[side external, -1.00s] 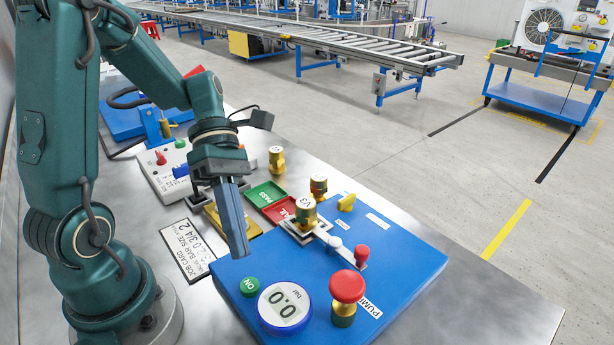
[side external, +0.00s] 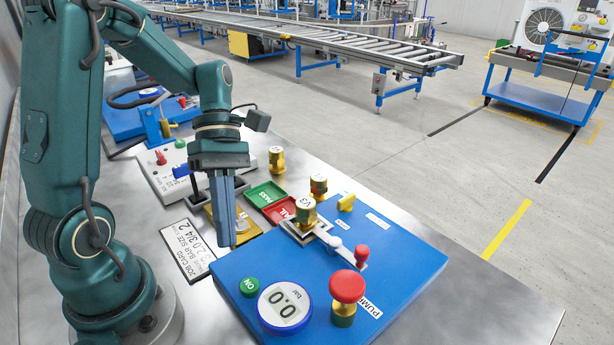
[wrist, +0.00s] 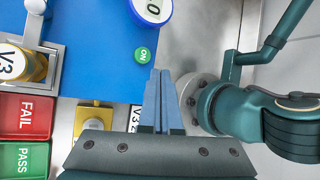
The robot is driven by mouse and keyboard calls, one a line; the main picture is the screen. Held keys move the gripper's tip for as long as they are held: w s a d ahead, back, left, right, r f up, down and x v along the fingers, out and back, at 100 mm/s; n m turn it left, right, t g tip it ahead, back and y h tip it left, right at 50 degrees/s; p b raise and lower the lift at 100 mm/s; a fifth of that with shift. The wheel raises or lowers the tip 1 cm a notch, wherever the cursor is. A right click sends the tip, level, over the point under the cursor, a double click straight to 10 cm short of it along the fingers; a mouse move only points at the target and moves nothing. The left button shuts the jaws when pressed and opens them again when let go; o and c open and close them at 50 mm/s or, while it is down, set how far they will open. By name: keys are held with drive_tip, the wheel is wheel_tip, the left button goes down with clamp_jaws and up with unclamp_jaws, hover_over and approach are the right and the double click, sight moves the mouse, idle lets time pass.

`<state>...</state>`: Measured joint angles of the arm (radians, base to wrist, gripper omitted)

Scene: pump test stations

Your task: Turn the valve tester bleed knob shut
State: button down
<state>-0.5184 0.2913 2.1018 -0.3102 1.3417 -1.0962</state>
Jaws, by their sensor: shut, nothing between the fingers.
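The blue valve tester (side external: 225,285) has a gauge (side external: 284,306) reading 0.0 and a green ON button (side external: 249,287). A small yellow knob (side external: 346,202) stands at its far edge beside a white label too small to read; I take it for the bleed knob, and its setting is not clear. A brass valve marked V3 (side external: 306,212) sits in the tester's clamp. My gripper (side external: 234,244) points down, shut and empty, at the tester's near left corner, well left of the yellow knob. In the wrist view, the shut fingers (wrist: 160,75) show beside the ON button; the yellow knob is out of view.
A red-topped pump knob (side external: 347,288) and a red-tipped clamp lever (side external: 361,256) stand up from the tester. Green PASS (side external: 264,195) and red FAIL (side external: 280,211) trays, brass valves (side external: 277,160) and a job card (side external: 188,250) lie around it. A white station (side external: 160,172) stands behind.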

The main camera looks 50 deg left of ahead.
sight(346, 203)
drive_tip(key=w+a+m+y, duration=0.1)
drive_tip(key=w+m+y, duration=0.2)
drive_tip(key=w, duration=0.1)
drive_tip(key=w+a+m+t+y, duration=0.1)
drive_tip(key=w+m+y, duration=0.3)
drive_tip(key=w+a+m+y, duration=0.2)
drive_tip(key=w+m+y, duration=0.1)
drive_tip(key=w+m, duration=0.1)
drive_tip(key=shift+r+t, duration=0.1)
drive_tip(key=shift+t, duration=0.3)
drive_tip(key=w+d+m+t, duration=0.1)
drive_tip(key=w+d+r+m+y, duration=0.1)
drive_tip(key=w, duration=0.1)
drive_tip(key=shift+w+d+m+t+y, duration=0.2)
drive_tip(key=shift+m+t+y, duration=0.1)
drive_tip(key=shift+t, duration=0.1)
drive_tip(key=w+d+m+t, duration=0.3)
drive_tip(key=d+m+t, duration=0.25)
drive_tip(key=d, duration=0.85)
drive_tip(key=shift+g+y, duration=0.3)
drive_tip(key=shift+g, duration=0.05)
drive_tip(key=x, duration=0.9)
drive_tip(key=shift+w+a, duration=0.15)
drive_tip(key=shift+a, duration=0.1)
drive_tip(key=a, duration=0.3)
drive_tip(key=shift+r, duration=0.15)
drive_tip(key=shift+a, duration=0.45)
